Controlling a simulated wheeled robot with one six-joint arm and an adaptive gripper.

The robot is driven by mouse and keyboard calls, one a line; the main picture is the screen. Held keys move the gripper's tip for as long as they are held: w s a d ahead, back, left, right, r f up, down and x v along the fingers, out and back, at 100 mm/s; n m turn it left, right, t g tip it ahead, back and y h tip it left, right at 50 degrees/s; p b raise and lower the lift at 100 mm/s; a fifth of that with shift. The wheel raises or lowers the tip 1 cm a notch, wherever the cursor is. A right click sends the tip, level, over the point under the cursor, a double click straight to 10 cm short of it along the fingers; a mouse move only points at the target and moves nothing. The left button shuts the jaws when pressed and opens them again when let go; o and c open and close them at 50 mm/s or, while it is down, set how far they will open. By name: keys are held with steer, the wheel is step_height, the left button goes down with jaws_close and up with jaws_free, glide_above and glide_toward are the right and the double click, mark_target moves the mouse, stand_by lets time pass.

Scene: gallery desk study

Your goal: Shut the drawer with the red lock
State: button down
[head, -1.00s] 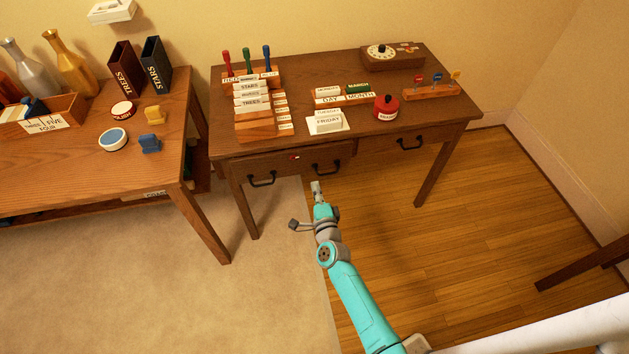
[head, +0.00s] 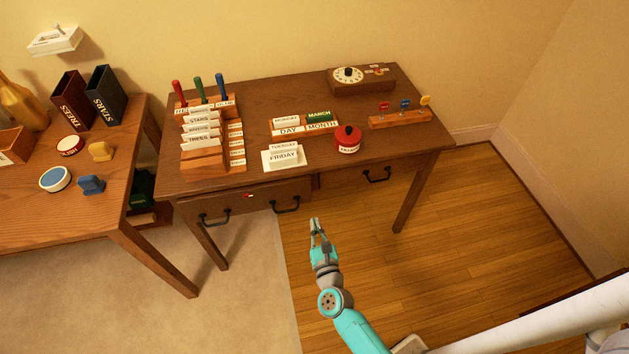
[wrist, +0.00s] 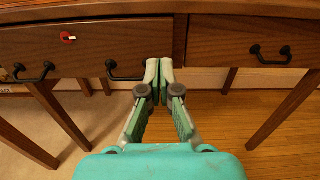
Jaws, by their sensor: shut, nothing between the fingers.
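The drawer with the red lock (head: 232,204) is the wide left drawer of the brown desk. Its front stands slightly forward of the right drawer's front, so it looks a little open. The small red lock (head: 248,196) is on its front, also seen in the wrist view (wrist: 68,37). It has two dark handles, the left one (head: 215,217) and the right one (head: 286,205). My gripper (head: 316,222) is shut and empty, in front of the drawer's right end. In the wrist view its fingertips (wrist: 159,62) appear just right of the right handle; contact cannot be told.
The right drawer (wrist: 245,42) has one handle and looks flush. Card holders, stamps and a red pot (head: 348,144) stand on the desk top (head: 250,120). A second table (head: 110,205) stands to the left. Open wooden floor (head: 440,260) lies right of my arm.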

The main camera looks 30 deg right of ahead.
mark_target(305, 182)
steer(key=x, duration=1.4)
steer(key=shift+d, duration=0.15)
